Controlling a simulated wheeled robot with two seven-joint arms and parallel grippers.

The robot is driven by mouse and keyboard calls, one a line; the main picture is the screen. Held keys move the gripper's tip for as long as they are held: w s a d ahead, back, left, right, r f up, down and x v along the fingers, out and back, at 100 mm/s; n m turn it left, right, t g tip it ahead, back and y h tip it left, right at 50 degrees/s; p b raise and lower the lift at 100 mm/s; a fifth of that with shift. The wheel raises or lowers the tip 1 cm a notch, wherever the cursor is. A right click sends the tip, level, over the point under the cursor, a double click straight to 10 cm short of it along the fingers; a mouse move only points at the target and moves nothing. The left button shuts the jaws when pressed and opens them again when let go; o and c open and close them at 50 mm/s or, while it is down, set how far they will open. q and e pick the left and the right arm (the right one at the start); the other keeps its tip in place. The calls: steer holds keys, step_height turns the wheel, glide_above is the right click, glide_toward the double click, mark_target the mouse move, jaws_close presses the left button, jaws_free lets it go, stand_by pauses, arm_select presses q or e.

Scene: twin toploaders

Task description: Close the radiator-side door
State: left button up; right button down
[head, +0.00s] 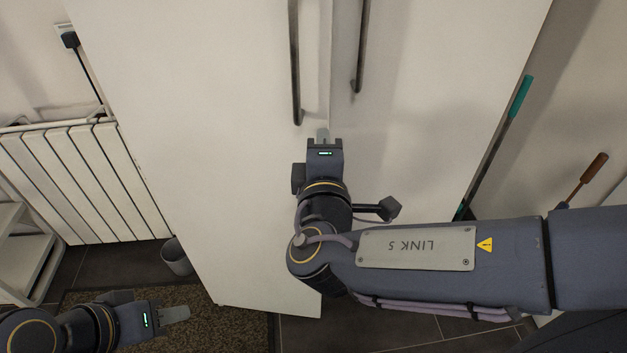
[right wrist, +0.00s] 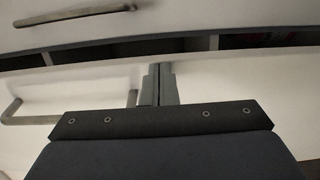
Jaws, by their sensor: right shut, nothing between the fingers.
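The radiator-side door (head: 200,130) is the left of two tall white doors, with a dark bar handle (head: 295,65). It stands ajar, its free edge forward of the other door (head: 430,100). In the right wrist view a dark gap (right wrist: 185,47) runs between two white panels. My right gripper (head: 322,135) is shut and empty at the free edge, just right of and below the handle's lower end. Its fingertips show in the wrist view (right wrist: 160,80); contact with the door is unclear. My left gripper (head: 175,314) is low at the left, apart from the door; its jaw state is unclear.
A white radiator (head: 75,180) stands on the left wall, with a grey bin (head: 177,258) beside it. A brown mat (head: 235,325) lies below the door. A teal-handled tool (head: 520,95) and a brown-handled one (head: 594,167) lean at the right.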

mark_target(327, 124)
steer(key=shift+w+d+b, duration=0.2)
steer(key=shift+w+b, duration=0.1)
steer(key=shift+w, duration=0.65)
steer(key=shift+w+d+b, duration=0.25)
steer(key=shift+w+b, duration=0.05)
steer(key=shift+w, duration=0.65)
steer(key=shift+w+d+b, duration=0.2)
steer(key=shift+w+b, duration=0.1)
steer(key=shift+w, duration=0.65)
